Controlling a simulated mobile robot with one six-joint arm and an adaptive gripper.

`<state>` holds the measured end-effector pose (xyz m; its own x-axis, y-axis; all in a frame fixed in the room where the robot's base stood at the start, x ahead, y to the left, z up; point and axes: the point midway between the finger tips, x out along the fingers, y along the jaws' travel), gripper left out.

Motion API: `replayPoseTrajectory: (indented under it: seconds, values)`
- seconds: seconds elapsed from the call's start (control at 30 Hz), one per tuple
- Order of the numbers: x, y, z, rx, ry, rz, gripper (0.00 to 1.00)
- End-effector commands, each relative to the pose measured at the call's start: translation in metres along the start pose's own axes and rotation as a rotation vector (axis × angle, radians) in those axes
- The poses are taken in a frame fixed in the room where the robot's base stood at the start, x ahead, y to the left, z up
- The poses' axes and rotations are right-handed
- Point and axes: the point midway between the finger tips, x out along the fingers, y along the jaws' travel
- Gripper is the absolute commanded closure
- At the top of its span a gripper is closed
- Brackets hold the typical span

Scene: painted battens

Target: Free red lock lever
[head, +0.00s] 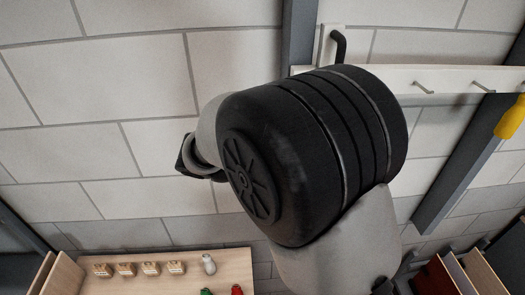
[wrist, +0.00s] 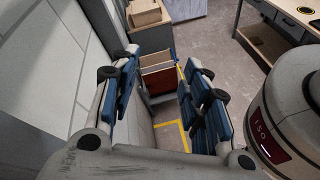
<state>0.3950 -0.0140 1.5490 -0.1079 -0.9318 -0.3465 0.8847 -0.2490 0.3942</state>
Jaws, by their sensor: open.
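I cannot make out a red lock lever for certain in either view. A small red object (head: 237,290) shows at the bottom edge of the head view, cut off by the frame, beside a green one (head: 207,292); I cannot tell what they are. In the wrist view my gripper (wrist: 163,75) is open, its blue-padded fingers wide apart with nothing between them. My own arm fills the middle of the head view and hides what lies behind it, and the fingers are not clear there.
A white rail (head: 440,79) with metal hooks runs along the block wall, near a black handle (head: 339,44) and a yellow object (head: 510,118). A wooden board (head: 130,287) holds small blocks. A bin with upright panels (wrist: 160,98) stands on the floor beyond my fingers.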

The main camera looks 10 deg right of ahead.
Motion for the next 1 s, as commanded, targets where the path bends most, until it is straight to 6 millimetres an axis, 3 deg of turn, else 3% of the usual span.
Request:
replayPoseTrajectory:
  seconds: [0.03, 0.37, 0.6, 0.8, 1.0]
  values:
    - [0.0, -0.005, -0.019, -0.092, -0.056, 0.084, 0.57]
    - [-0.011, -0.041, -0.132, -0.661, -0.364, 0.659, 0.57]
    - [-0.015, -0.096, -0.209, -1.071, -0.552, 1.051, 0.57]
    - [-0.007, -0.136, -0.245, -1.296, -0.647, 1.246, 0.57]
    - [-0.002, -0.147, -0.257, -1.372, -0.675, 1.307, 0.57]
